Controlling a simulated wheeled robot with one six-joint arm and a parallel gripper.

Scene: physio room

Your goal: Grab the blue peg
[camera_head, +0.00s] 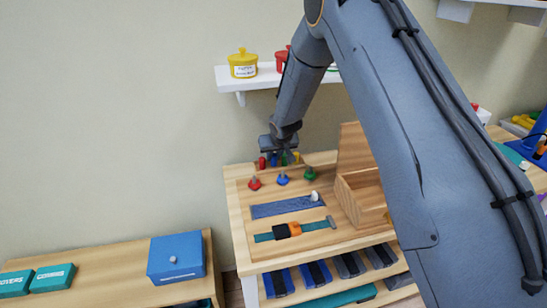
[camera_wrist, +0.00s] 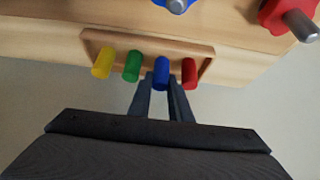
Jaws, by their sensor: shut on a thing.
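The blue peg (camera_wrist: 161,76) stands in a row with a yellow peg (camera_wrist: 103,63), a green peg (camera_wrist: 132,66) and a red peg (camera_wrist: 190,72) at a small wooden rack (camera_wrist: 205,50). In the wrist view my gripper (camera_wrist: 165,90) has its two dark fingers closed on the blue peg, one on each side. The blue peg is still in line with the others; its lower end is hidden. In the head view the blue peg (camera_head: 273,160) is small, just below my gripper (camera_head: 279,150), at the table's back edge.
Red (camera_head: 254,183), blue (camera_head: 282,179) and green (camera_head: 309,174) knobs with metal stems stand in front of the rack. An open wooden box (camera_head: 365,205) stands to the right. A wall shelf (camera_head: 232,82) hangs above.

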